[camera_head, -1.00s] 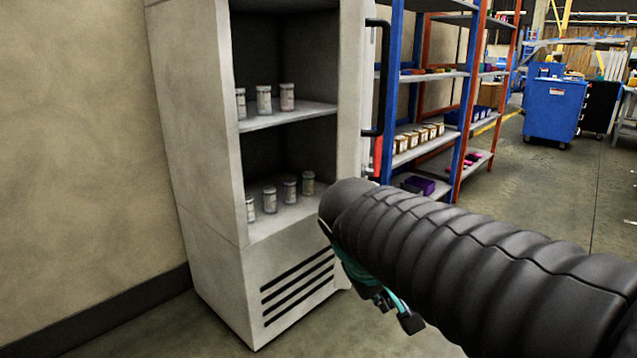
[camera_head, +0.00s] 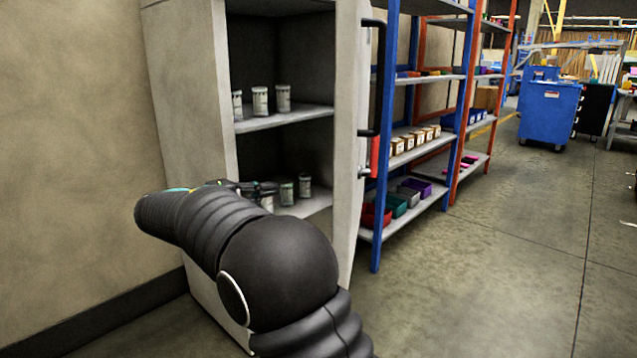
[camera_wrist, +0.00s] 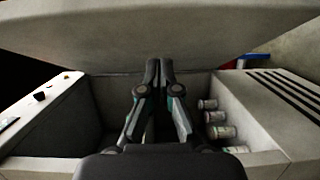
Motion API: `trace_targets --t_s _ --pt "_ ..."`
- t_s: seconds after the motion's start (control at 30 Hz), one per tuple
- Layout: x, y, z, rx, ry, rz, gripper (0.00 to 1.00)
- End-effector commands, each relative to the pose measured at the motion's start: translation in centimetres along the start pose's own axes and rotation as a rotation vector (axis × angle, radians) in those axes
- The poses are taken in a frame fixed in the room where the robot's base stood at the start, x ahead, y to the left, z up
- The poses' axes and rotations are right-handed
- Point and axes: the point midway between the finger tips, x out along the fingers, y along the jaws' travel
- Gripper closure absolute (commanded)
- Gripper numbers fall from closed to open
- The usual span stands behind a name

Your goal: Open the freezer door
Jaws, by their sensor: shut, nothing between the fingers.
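The freezer (camera_head: 188,110) is a pale upright cabinet against the left wall. Its door (camera_head: 349,130) stands swung out on the right side, so the shelves inside show. A black bar handle (camera_head: 377,80) is on the door's outer side. In the wrist view, the door's broad pale face (camera_wrist: 150,35) spans the top. My gripper (camera_wrist: 158,65) is shut and empty at the freezer opening, with its fingertips close to the door; I cannot tell if they touch. In the head view my arm crosses low in front of the freezer and mostly hides the gripper.
Several jars (camera_head: 260,101) stand on the freezer shelves; others (camera_wrist: 218,130) show right of my gripper in the wrist view. A blue-and-orange shelf rack (camera_head: 386,150) with bins stands just right of the door. Open floor (camera_head: 480,280) lies at the right.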

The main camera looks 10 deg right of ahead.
Motion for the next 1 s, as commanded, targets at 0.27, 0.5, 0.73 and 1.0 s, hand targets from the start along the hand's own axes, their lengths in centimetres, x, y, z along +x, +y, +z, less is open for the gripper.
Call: trace_targets --t_s 0.27,0.5,0.73,1.0 --pt "1.4 0.2 -0.5 0.007 0.000 0.024 1.00" --pt "5.8 0.2 -0.5 0.007 0.000 0.023 1.00" --pt "9.9 0.3 -0.5 0.006 0.001 0.022 1.00" --pt "12.0 0.3 1.9 0.006 0.003 0.022 1.00"
